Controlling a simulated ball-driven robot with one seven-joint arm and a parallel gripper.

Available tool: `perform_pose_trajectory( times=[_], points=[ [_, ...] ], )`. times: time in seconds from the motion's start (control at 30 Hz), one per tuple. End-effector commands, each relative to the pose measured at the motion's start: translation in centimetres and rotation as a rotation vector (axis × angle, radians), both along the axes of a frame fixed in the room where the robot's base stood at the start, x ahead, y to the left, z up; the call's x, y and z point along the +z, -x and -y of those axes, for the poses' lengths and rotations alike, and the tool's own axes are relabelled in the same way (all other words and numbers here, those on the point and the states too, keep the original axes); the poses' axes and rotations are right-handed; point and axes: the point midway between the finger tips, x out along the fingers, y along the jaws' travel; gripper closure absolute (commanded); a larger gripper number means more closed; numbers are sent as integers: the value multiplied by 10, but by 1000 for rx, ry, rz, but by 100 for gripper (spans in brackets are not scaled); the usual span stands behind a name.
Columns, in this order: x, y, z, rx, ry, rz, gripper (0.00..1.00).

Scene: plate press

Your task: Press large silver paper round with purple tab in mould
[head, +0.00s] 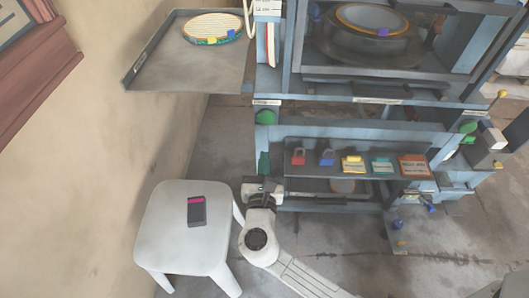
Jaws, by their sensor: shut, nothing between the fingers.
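A large silver round (362,18) with a gold-coloured rim lies in the dark round mould (350,45) inside the blue-grey press (330,97). Its purple tab (383,32) shows at the front edge. The upper part of the press is cut off by the frame. My gripper (264,187) is low at the press's front left, below the green button (265,117) and beside the tag shelf. Its fingers are small in view; it is shut and empty. Another green button (468,127) is at the press's right.
A side tray (165,65) at left holds a stack of rounds (212,28) with coloured tabs. A white stool (160,225) bears a dark handheld device (197,210). The shelf (300,172) holds padlocks and coloured tags.

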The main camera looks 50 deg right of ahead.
Motion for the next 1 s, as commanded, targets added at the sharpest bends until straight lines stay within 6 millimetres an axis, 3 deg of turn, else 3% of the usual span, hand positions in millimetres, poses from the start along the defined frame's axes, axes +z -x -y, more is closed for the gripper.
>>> perform_pose_trajectory(
  times=[0.5, 0.7, 1.0],
  points=[
    [-1, -60, 77, -3, 0, 1, 100],
    [0, -71, 93, -3, -1, 1, 100],
    [0, -74, 96, -1, -1, 0, 100]
  ],
)
